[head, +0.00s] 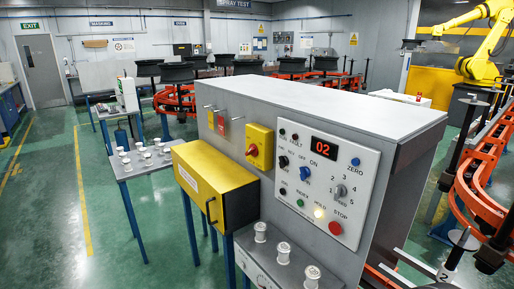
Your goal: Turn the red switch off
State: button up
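The red switch (252,150) is a red rotary knob on a yellow switch box (260,139). The box is mounted on the front face of the grey control cabinet (319,105), left of the light grey control panel. The knob is small in the head view and I cannot tell which position it is turned to. A separate round red button (335,227) marked STOP sits low on the panel. My gripper is not in view.
The control panel (350,165) has several knobs and buttons and a red display reading 02. A yellow box with a black handle (212,187) juts out below the switch. White fittings (283,252) stand on a ledge beneath. Green floor (110,215) is open at left.

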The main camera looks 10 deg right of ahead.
aim_at(253, 150)
jog(key=i+z, duration=0.15)
jog(key=i, duration=0.9)
